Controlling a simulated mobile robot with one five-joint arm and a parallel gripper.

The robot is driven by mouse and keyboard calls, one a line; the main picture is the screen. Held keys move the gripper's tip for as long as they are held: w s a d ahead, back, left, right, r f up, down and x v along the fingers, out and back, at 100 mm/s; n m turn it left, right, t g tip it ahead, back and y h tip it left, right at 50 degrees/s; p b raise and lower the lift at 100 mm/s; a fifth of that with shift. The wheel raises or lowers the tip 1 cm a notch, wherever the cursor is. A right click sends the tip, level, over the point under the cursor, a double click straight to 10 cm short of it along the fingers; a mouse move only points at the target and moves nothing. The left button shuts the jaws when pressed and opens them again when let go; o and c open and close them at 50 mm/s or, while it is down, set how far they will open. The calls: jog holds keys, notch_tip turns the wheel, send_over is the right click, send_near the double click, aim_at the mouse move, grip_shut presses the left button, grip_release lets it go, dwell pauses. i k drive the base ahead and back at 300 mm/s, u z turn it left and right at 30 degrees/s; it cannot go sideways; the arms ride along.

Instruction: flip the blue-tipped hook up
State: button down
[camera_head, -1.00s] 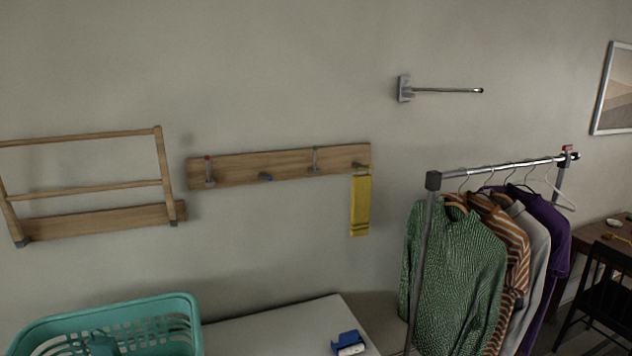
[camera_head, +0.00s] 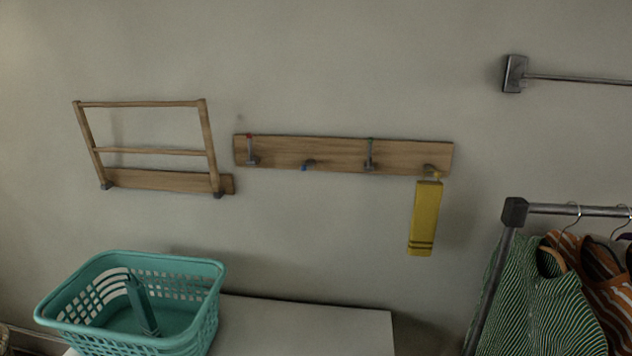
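The wooden hook rail (camera_head: 335,154) is fixed to the wall near the picture's middle. The blue-tipped hook (camera_head: 308,165) is second from the left on it and is folded down, its blue tip pointing out low and to the left. The red-tipped hook (camera_head: 251,149) at the left end stands up. A third hook (camera_head: 370,154) with a dark greenish tip also stands up. A yellow towel (camera_head: 424,218) hangs from the rightmost hook (camera_head: 432,170). My gripper is not in view.
A wooden folding rack (camera_head: 153,152) is on the wall to the left. A teal basket (camera_head: 210,300) stands on a white surface (camera_head: 300,325) below the rail. A clothes rail (camera_head: 514,212) and a metal wall bar (camera_head: 570,79) are at the right. The wall around the hooks is clear.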

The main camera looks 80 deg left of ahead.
aim_at(306, 166)
jog(key=u, duration=4.2)
jog(key=i, duration=1)
jog(key=z, duration=0.05)
